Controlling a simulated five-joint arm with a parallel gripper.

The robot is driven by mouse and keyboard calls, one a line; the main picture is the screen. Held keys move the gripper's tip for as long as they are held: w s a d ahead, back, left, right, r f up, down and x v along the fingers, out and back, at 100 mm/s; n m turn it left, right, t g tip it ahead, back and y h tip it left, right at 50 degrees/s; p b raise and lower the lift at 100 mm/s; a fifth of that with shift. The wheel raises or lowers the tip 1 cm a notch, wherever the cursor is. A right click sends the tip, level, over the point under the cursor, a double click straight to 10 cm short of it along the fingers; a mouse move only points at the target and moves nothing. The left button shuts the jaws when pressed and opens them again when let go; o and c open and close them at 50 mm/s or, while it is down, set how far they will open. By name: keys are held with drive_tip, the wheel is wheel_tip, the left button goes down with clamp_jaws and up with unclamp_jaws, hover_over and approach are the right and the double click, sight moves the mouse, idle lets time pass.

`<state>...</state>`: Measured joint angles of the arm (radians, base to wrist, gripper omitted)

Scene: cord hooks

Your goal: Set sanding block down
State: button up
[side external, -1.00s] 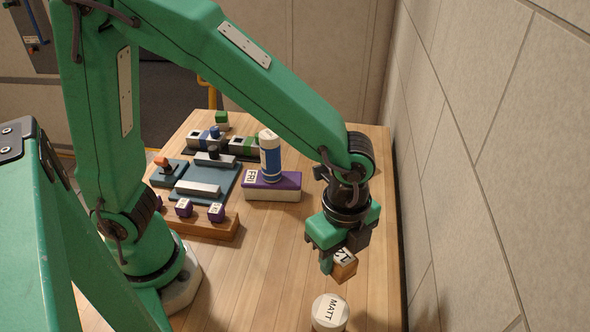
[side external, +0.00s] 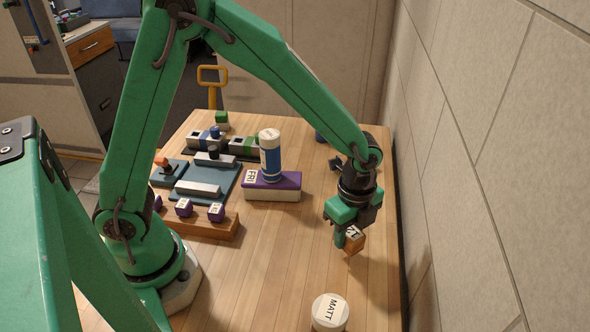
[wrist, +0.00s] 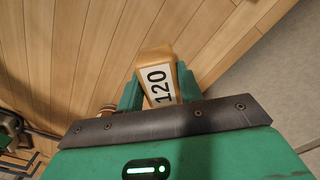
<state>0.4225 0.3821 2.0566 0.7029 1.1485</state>
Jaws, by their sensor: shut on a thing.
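The sanding block (side external: 355,242) is a small tan-orange block with a white label. In the wrist view the label on the block (wrist: 158,80) reads 120. My gripper (side external: 348,236) is shut on the block, with one green finger on each side of it in the wrist view. The block hangs at the fingertips over the right part of the wooden table (side external: 285,270). I cannot tell exactly how far its underside is from the wood.
A white round container marked MATT (side external: 329,312) stands at the near edge. A purple-topped box marked FRI (side external: 272,187) carries a blue and white bottle (side external: 270,157). A wooden rack with purple knobs (side external: 205,222) is left. The wall (side external: 480,150) runs close along the right.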

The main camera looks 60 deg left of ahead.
sight(348, 244)
drive_tip(key=shift+f, duration=2)
drive_tip(key=shift+f, duration=0.1)
drive_tip(key=o, duration=1)
drive_tip(key=shift+o, duration=0.2)
wheel_tip(348, 244, up, 12)
drive_tip(key=shift+r, duration=0.15)
